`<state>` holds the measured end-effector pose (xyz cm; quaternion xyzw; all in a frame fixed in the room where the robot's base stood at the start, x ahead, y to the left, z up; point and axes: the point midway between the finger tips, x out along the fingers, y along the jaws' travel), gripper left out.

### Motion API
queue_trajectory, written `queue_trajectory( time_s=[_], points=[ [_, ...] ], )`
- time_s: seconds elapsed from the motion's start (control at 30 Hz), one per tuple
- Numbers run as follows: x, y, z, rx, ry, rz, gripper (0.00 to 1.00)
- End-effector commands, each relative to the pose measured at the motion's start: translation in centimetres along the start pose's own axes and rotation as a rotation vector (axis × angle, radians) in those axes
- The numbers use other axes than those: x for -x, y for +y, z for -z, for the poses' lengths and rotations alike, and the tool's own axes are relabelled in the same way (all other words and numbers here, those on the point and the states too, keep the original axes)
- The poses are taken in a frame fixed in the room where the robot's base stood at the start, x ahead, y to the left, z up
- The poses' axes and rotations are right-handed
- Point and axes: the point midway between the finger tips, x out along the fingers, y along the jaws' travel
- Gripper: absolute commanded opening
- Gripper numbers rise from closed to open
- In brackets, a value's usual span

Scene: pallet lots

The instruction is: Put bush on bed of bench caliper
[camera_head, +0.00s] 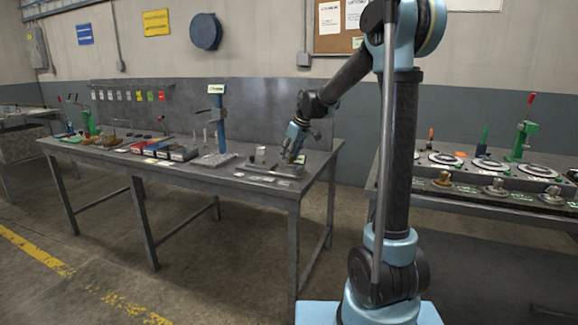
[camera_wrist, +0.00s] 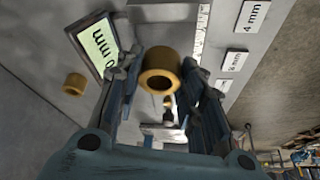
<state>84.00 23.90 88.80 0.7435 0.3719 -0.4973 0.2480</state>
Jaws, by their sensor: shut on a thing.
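The bush, a brass-coloured ring (camera_wrist: 160,70), is between the two fingers of my gripper (camera_wrist: 160,82) in the wrist view. My gripper is shut on it, with its open bore facing the camera. The bench caliper shows as a tilted display reading in mm (camera_wrist: 98,44) at the upper left and a white graduated scale (camera_wrist: 201,30) at the upper right. Whether the held bush touches the caliper bed is unclear. A second brass bush (camera_wrist: 75,84) stands apart at the left. In the head view my gripper (camera_head: 292,157) is low over the table's right end; the bush is too small to see there.
Label plates, such as the 4 mm one (camera_wrist: 252,16), lie right of the scale. On the grey table (camera_head: 318,168) a blue stand (camera_head: 222,120) and bins (camera_head: 170,150) are left of my gripper. Another bench with round fixtures (camera_head: 490,165) stands at the right.

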Motion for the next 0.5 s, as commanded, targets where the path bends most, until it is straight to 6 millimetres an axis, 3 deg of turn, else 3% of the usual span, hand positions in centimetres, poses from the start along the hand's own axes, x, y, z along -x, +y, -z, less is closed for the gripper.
queue_trajectory(
  time_s=[0.23, 0.5],
  points=[
    [-2.9, 0.0, -1.2, 0.0, 0.0, 0.0, 0.03],
    [-3.3, -0.1, -1.4, 0.001, 0.0, 0.0, 0.03]
  ],
)
